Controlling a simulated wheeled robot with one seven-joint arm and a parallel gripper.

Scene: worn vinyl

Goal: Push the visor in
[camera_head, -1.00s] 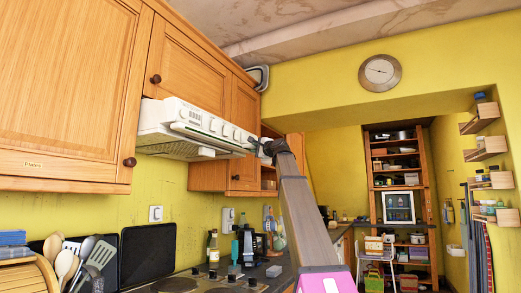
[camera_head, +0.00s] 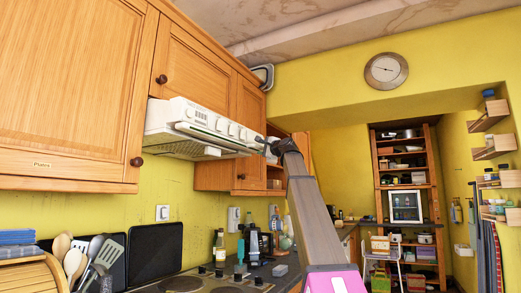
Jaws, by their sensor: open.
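The white range hood (camera_head: 180,118) hangs under the wooden wall cabinets at the left middle. Its visor (camera_head: 190,135) is the front edge strip, facing the room; how far it stands out is hard to tell. My gripper (camera_head: 264,144) is small and dark at the end of my arm, near the right end of the hood. Its fingers point left toward the hood and are open and empty. I cannot tell whether they touch the visor.
Wooden cabinets (camera_head: 75,90) close in above and left of the hood. Below are the hob (camera_head: 182,284), a counter with bottles (camera_head: 220,249), and utensils (camera_head: 80,258). The space right of my arm, toward the shelf unit (camera_head: 376,160), is open.

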